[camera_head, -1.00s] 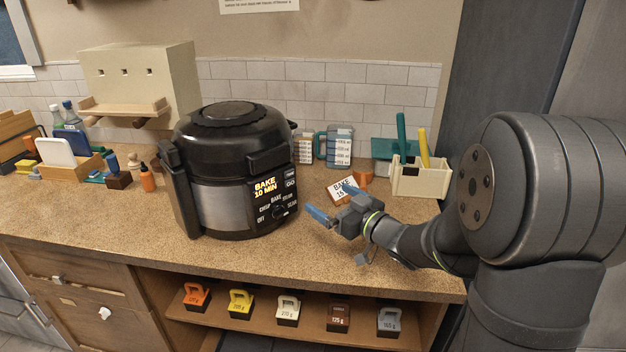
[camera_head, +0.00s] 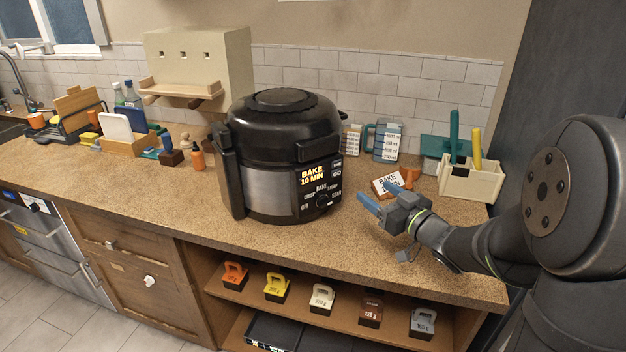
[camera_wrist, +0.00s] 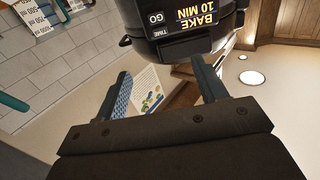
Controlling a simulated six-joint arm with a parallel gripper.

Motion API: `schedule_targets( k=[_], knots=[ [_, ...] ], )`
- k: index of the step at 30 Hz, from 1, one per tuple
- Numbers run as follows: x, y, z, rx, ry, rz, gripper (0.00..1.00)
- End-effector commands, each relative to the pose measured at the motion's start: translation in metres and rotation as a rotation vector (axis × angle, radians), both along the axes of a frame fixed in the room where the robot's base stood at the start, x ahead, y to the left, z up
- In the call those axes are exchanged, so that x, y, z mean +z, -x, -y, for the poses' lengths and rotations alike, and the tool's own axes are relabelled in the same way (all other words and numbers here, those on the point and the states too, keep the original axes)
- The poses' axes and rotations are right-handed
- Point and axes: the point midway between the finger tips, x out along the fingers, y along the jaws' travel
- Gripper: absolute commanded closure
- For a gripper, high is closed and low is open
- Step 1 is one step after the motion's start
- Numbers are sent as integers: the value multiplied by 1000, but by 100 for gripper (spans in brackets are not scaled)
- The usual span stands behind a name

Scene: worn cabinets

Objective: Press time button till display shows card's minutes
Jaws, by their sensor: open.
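The black and silver cooker (camera_head: 268,190) stands on the counter, its lit display (camera_head: 312,177) reading BAKE 10 MIN. The TIME button (camera_head: 336,163) sits right of the display, above GO; the TIME label (camera_wrist: 162,31) also shows in the wrist view.
Measuring cups (camera_head: 384,142) stand behind the card. A cream caddy (camera_head: 471,182) with green and yellow handles is at the right. Several handled weights (camera_head: 322,299) sit on the shelf below. The counter front (camera_head: 330,238) is clear.

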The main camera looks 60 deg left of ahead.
Motion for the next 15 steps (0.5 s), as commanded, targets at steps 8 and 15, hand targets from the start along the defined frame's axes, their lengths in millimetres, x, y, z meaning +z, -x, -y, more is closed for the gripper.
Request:
schedule_targets(
  k=[8,15],
  knots=[
    [0,0,0,0,0,0,90],
    [0,0,0,0,0,0,100]
  ],
)
